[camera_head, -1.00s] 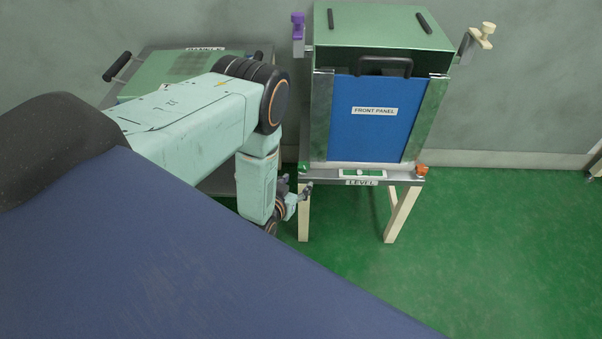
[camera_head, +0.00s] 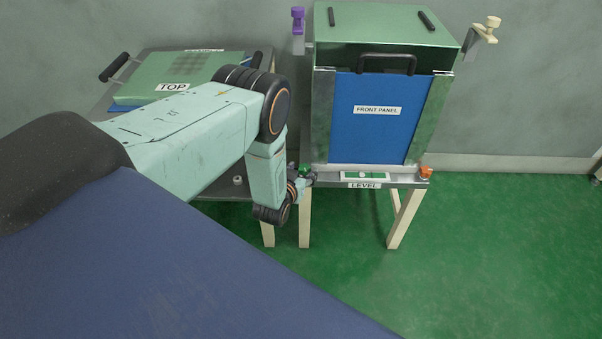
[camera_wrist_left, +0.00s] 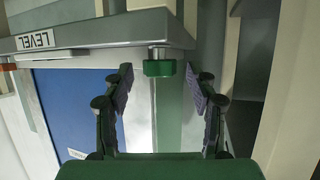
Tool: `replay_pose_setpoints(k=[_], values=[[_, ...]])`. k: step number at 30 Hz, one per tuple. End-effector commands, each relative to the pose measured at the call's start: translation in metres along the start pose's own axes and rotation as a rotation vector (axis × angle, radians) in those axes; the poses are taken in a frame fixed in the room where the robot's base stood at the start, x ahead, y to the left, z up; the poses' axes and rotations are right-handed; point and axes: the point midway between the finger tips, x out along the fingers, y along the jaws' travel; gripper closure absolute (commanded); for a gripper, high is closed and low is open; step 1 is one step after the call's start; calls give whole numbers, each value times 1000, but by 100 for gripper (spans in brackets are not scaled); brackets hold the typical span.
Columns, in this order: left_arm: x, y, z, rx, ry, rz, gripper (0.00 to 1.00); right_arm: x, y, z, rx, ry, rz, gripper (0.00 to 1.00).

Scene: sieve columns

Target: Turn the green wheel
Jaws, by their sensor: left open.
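The green wheel (camera_head: 305,168) is at the left front corner of the level stand (camera_head: 408,182), partly hidden by my left gripper (camera_head: 309,178) in the head view. In the left wrist view the green wheel (camera_wrist_left: 160,68) is a short ribbed knob on a metal stem at the stand's edge. My left gripper (camera_wrist_left: 160,78) is open there, with one fingertip on each side of the wheel and a gap on both sides. Its fingers hold nothing. My right gripper is in neither current view.
An orange knob (camera_head: 426,172) is at the stand's right front corner. A box with a blue front panel (camera_head: 372,130) stands on it. A table (camera_head: 215,187) with a green panel marked TOP (camera_head: 190,72) is at left. Open green floor (camera_head: 480,260) lies at right.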

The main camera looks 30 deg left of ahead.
Motion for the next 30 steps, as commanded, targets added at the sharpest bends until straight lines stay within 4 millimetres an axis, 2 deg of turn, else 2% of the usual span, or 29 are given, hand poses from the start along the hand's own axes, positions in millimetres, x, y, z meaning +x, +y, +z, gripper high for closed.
replay_pose_setpoints(k=[3, 22, 30], values=[[-1, 0, 0, 0, 0, 1, 42, 0, 0, 0, 0, 0, 0, 60], [-1, 0, 0, 0, 0, 1, 96, 0, 0, 0, 0, 0, 0, 60], [-2, -2, 0, 12, -1, 27, 97, -1, 0, 0, 0, 0, 0, 60]])
